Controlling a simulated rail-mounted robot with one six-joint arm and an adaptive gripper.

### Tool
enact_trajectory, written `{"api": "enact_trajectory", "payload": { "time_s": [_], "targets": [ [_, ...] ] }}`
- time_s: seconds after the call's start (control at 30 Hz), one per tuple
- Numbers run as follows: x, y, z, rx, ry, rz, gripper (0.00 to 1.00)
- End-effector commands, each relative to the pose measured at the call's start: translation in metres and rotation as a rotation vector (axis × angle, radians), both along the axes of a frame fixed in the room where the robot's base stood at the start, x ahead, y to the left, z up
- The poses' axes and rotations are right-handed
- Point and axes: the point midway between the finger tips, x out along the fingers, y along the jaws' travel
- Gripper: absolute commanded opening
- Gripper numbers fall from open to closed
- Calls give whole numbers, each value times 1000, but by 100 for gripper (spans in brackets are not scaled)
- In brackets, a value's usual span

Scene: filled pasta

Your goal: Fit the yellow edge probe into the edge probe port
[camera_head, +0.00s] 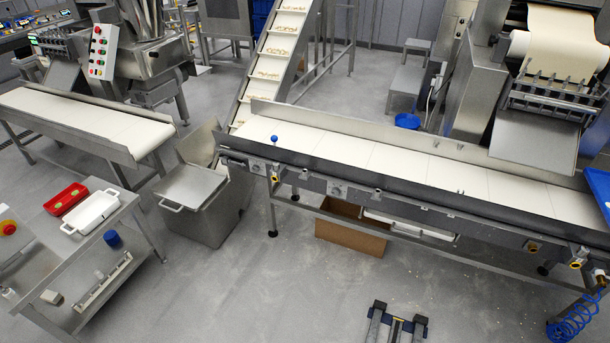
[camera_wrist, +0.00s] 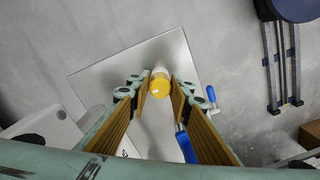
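In the wrist view, a probe with a round yellow end (camera_wrist: 160,88) and a paler part behind it shows between the tips of my gripper (camera_wrist: 160,92). The two fingers with yellow-brown pads stand apart on either side of it. Its sides lie very close to both tips. I cannot tell whether the pads touch it or it sits just beyond them. My gripper is not in the head view. There, yellow-ringed round fittings show along the front of the long conveyor, at its left (camera_head: 275,178) and right (camera_head: 575,264). I cannot tell which is the edge probe port.
Below the gripper lies a flat grey plate (camera_wrist: 100,78). A blue handle (camera_wrist: 186,147) and a smaller blue-tipped item (camera_wrist: 211,93) are near the right finger. The long conveyor (camera_head: 400,163) crosses the head view, with a steel bin (camera_head: 206,205) at its left. Floor in front is mostly clear.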

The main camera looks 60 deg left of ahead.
Motion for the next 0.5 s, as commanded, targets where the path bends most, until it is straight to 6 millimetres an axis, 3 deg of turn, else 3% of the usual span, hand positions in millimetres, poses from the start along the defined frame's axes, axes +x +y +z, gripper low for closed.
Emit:
{"api": "enact_trajectory", "payload": {
  "time_s": [0.13,0.5],
  "targets": [
    [0,0,0,0,0,0,7],
    [0,0,1,0,0,0,7]
  ]
}}
